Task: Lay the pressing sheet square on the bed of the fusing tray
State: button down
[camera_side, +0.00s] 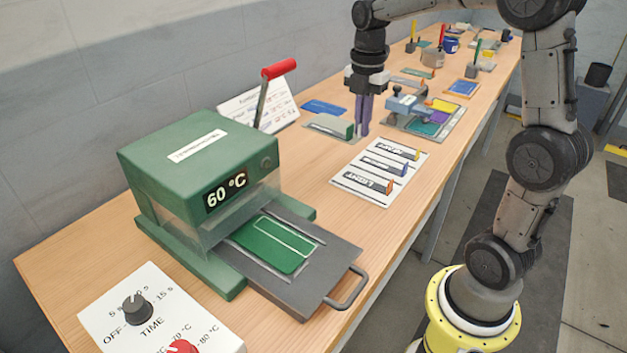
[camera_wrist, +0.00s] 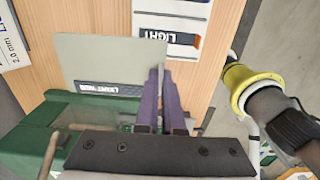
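A flat grey-green sheet, which I take for the pressing sheet (camera_wrist: 105,58), shows in the wrist view, its right edge at my fingers. In the side view a grey-green piece with a green block (camera_side: 332,126) sits just left of my gripper (camera_side: 362,132); whether the sheet rests there is unclear. My gripper (camera_wrist: 160,78) points down, its purple fingers close together. Whether they are closed on the sheet's edge is hidden. The fusing tray (camera_side: 318,276) is drawn out of the green press (camera_side: 190,165). Its green bed (camera_side: 268,246) shows no sheet on it.
A card with LIGHT and other labelled rows (camera_side: 345,181) lies between my gripper and the tray. A white board (camera_side: 235,112) and the red-tipped lever (camera_side: 278,68) stand behind the press. A fixture (camera_side: 425,125) is right of my gripper. The TIME control panel (camera_side: 115,308) is in front.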

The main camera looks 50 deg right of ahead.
notch_tip(320, 180, up, 6)
jog(key=shift+f, duration=0.1)
jog(key=s+a, duration=0.3)
jog(key=a, duration=1.1)
jog(key=s+a, duration=0.4)
jog(key=a, duration=0.9)
jog(key=shift+w+a+f, duration=0.15)
jog(key=shift+f, duration=2.35)
jog(key=shift+f, duration=3)
jog(key=shift+f, duration=0.2)
jog(key=shift+f, duration=0.35)
jog(key=shift+f, duration=1.45)
